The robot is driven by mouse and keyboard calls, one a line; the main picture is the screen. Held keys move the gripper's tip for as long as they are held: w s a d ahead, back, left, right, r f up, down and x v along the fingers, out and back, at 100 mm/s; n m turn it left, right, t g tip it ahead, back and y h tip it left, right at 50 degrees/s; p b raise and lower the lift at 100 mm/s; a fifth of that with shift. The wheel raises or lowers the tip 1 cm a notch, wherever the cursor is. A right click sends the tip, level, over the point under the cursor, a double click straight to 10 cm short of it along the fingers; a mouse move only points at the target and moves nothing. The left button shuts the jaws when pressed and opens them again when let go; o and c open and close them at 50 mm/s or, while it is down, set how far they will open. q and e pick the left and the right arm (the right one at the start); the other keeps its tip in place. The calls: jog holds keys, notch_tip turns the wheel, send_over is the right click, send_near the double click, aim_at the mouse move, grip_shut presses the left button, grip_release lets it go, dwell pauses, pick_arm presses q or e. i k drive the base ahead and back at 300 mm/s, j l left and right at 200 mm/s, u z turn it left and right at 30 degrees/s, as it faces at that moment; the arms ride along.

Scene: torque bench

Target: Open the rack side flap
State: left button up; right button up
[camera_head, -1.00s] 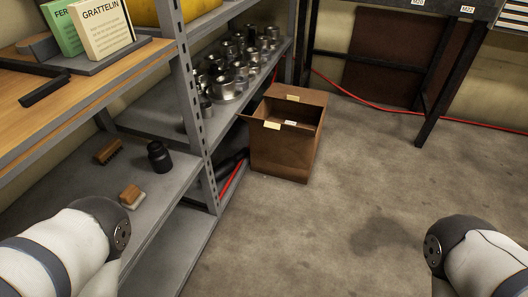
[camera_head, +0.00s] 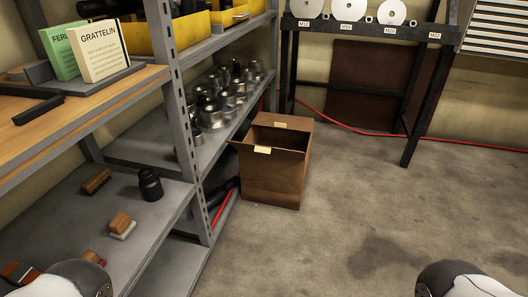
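A brown cardboard box (camera_head: 274,178) stands on the concrete floor at the right side of the metal rack, near the middle of the head view. Its top is at least partly open and I see a dark inside (camera_head: 284,138). A narrow flap edge (camera_head: 236,145) sticks out on the rack side; its exact angle is hard to tell. Pale tape pieces show on the front and back top edges. Only rounded links of my two arms show, at the bottom left and bottom right. Both grippers are outside the picture.
The grey rack (camera_head: 184,130) stands close to the box on the left, its shelf holding several metal sockets (camera_head: 213,112). A dark bench frame (camera_head: 420,100) is behind, with a red cable (camera_head: 355,129) along the wall. The floor (camera_head: 320,240) right of the box is clear.

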aim_at(298, 123)
jog(key=i+z, duration=0.2)
jog(key=i, duration=0.7)
jog(key=i+j+z, duration=0.25)
jog(key=i, duration=0.65)
jog(key=i+l, duration=0.05)
jog(key=l, duration=0.05)
